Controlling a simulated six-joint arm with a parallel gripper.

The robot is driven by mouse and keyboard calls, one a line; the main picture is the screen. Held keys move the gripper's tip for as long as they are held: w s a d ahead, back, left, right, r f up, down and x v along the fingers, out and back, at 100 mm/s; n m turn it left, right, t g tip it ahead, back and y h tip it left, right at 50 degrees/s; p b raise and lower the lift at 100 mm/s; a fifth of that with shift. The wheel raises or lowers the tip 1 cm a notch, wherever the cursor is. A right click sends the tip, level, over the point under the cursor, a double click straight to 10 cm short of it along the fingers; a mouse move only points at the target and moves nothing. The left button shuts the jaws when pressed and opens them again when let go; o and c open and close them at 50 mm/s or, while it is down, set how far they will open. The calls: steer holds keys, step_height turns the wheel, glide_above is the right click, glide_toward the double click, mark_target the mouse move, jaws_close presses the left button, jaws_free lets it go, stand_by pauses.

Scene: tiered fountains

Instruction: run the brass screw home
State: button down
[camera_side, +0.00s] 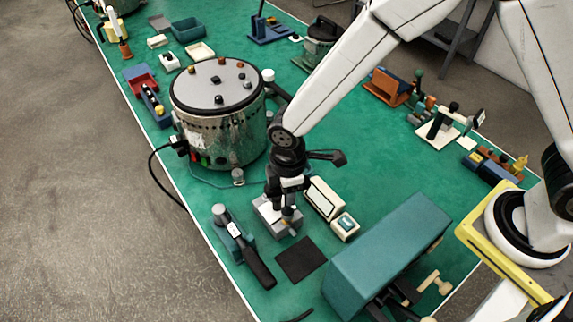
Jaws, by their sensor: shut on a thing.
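My gripper (288,208) points down over a grey metal block (264,208) in the middle of the table, in front of the large metal drum. Its fingers are close together and shut on a small brass-coloured piece, which looks like the brass screw (287,212). The screw is upright and very small in this view. The block's top meets the lower end of the fingers. The hole under the screw is hidden, and I cannot tell how deep the screw sits.
A metal drum with a knobbed lid (217,140) stands behind left. A dark-handled tool (243,250) lies left, and a black pad (301,259) in front. Cream boxes (322,199) sit close on the right. A large teal box (385,255) blocks the front right.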

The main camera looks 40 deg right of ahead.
steer(key=shift+f, duration=0.85)
stand_by(0.3)
steer(key=c, duration=0.8)
jaws_free()
jaws_close()
